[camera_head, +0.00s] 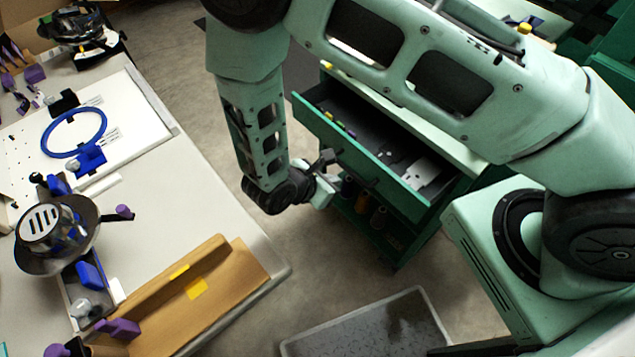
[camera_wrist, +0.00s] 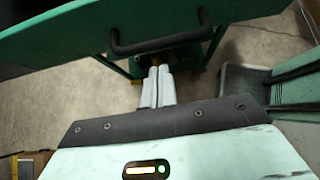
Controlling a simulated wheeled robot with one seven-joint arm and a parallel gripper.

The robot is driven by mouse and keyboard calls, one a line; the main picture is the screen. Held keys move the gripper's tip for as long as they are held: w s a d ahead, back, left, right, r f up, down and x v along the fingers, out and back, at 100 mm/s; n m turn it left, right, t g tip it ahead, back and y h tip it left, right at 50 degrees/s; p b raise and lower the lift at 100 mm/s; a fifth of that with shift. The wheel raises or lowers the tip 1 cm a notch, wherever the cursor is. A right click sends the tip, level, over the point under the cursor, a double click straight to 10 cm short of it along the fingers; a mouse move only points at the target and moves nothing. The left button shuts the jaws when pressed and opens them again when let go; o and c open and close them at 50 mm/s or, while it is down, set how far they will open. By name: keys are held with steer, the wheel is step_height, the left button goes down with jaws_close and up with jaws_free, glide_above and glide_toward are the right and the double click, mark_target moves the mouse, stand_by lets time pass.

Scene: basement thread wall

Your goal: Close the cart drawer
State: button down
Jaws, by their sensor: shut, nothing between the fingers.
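The green cart (camera_head: 392,238) stands right of the workbench. Its top drawer (camera_head: 372,178) is pulled out, with grey and white flat pieces and small colored items inside. In the wrist view the green drawer front (camera_wrist: 70,38) spans the top, with its black bar handle (camera_wrist: 160,38). My gripper (camera_head: 324,192) is in front of the drawer front in the head view, partly hidden by my wrist. In the wrist view the pale fingers of my gripper (camera_wrist: 158,78) are together and empty, just below the handle in the picture. Whether they touch the drawer cannot be told.
A white workbench (camera_head: 205,190) on the left holds a blue ring (camera_head: 73,132), a dark round pan-like object (camera_head: 55,235) and a brown board (camera_head: 185,300). A grey mat or tray (camera_head: 370,328) lies on the floor. Open floor shows between bench and cart.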

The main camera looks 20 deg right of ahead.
steer(key=shift+w+d+r, duration=0.1)
steer(key=shift+w+d, duration=0.05)
steer(key=shift+d, duration=0.3)
steer(key=shift+w+d+r, duration=0.1)
steer(key=shift+w+d, duration=0.05)
steer(key=shift+d, duration=0.3)
steer(key=w+d+b, duration=0.1)
steer(key=d, duration=0.3)
steer(key=w+d+b, duration=0.1)
steer(key=w+d, duration=0.1)
steer(key=d, duration=0.2)
steer(key=w+d+b, duration=0.1)
steer(key=d+b, duration=0.1)
steer(key=d, duration=0.3)
steer(key=shift+w+f, duration=0.1)
steer(key=shift+w, duration=0.2)
steer(key=shift+d, duration=0.1)
